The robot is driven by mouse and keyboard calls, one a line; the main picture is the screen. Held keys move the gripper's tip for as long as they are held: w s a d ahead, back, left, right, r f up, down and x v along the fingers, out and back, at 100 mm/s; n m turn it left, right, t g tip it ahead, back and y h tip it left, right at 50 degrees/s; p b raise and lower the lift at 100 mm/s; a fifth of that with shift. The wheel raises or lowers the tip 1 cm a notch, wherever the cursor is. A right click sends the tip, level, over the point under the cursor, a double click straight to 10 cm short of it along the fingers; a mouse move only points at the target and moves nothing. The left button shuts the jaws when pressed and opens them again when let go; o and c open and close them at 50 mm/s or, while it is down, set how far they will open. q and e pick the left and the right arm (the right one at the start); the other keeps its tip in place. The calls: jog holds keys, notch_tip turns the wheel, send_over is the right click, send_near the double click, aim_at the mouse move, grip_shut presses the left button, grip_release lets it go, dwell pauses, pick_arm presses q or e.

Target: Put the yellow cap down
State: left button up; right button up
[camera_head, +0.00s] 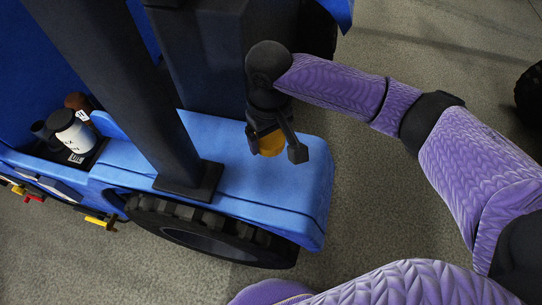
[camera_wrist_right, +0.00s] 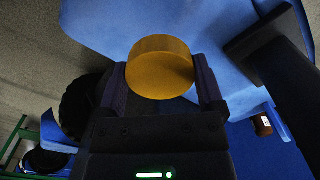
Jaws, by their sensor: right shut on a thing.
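The yellow cap (camera_head: 270,143) is a short round disc. My right gripper (camera_head: 277,146) is shut on it, just over the blue fender of the vehicle (camera_head: 290,205) in the head view. In the right wrist view the cap (camera_wrist_right: 160,68) sits between the two fingers of my right gripper (camera_wrist_right: 161,84). I cannot tell whether the cap touches the blue surface below it. My left gripper is not in view.
A black post (camera_head: 130,90) rises from the fender, left of my right gripper. A white and black bottle (camera_head: 72,132) and a brown container (camera_head: 78,101) stand in a recess at the left. A large black tyre (camera_head: 205,232) is under the fender, whose top has bare room.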

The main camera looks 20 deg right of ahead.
aim_at(270, 162)
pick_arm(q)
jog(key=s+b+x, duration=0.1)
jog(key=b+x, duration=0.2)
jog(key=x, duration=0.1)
pick_arm(e)
notch_tip(270, 162, down, 7)
jog(key=shift+r, duration=0.4)
jog(key=shift+f, duration=0.35)
jog(key=o, duration=1.1)
jog(key=shift+f, duration=0.1)
jog(key=shift+o, duration=0.2)
jog(key=shift+r, duration=0.2)
notch_tip(270, 162, up, 13)
jog(key=p, duration=0.8)
jog(key=shift+f, duration=0.25)
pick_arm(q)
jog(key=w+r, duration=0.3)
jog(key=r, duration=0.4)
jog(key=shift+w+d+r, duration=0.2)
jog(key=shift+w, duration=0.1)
